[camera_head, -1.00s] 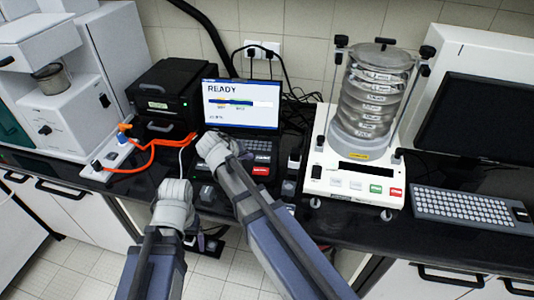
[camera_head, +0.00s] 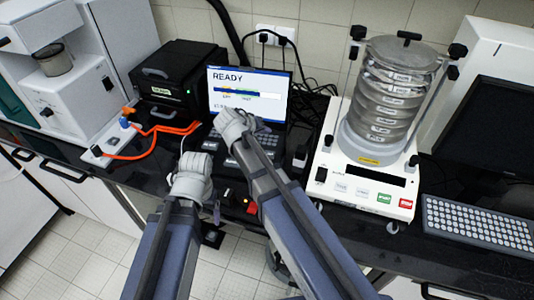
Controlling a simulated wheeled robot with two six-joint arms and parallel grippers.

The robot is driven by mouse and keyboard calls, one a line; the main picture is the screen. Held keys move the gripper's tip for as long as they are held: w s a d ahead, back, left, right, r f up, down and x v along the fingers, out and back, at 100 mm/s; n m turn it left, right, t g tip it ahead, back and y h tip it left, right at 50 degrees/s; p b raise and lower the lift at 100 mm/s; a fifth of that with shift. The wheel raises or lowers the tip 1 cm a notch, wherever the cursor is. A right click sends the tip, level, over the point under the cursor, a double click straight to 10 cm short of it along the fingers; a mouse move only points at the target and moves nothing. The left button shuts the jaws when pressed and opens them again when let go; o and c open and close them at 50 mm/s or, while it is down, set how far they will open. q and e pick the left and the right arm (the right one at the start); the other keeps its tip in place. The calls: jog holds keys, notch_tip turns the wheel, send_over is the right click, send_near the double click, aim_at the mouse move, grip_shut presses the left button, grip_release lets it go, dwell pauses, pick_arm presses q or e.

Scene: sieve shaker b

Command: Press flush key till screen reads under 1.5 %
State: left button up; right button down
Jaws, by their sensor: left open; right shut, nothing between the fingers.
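The screen (camera_head: 247,93) reads READY above a coloured bar; the small figure under it is too blurred to read and partly hidden by my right wrist. The dark key panel (camera_head: 268,143) below the screen is largely covered by my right arm. I cannot make out the flush key. My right gripper (camera_head: 236,126) is over the panel's left part, shut and empty, its fingertips hidden. My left gripper (camera_head: 190,178) is open over the bench's front edge, left of and nearer than the panel; its fingertips are not clear.
A black box device (camera_head: 178,82) and orange tubing (camera_head: 165,128) are left of the screen. A sieve shaker (camera_head: 365,170) with stacked sieves stands right, beside a keyboard (camera_head: 478,225) and dark monitor (camera_head: 490,130). Small red parts (camera_head: 252,208) lie near the front edge.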

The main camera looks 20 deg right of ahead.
jog(key=b, duration=0.9)
send_near(269, 152)
jog(key=shift+w+d+r+x, duration=0.1)
jog(key=shift+r+x, duration=0.05)
jog(key=shift+x, duration=0.75)
jog(key=shift+w+d+r+x, duration=0.1)
jog(key=shift+x, duration=0.75)
jog(key=shift+w+d+r+x, duration=0.1)
jog(key=shift+r+x, duration=0.05)
jog(key=shift+x, duration=0.75)
jog(key=shift+f, duration=0.35)
jog(key=shift+f+b, duration=0.5)
jog(key=shift+b, duration=0.2)
jog(key=shift+r, duration=0.1)
jog(key=shift+r+p, duration=0.85)
jog(key=shift+p, duration=0.05)
notch_tip(269, 152, up, 5)
jog(key=p, duration=0.5)
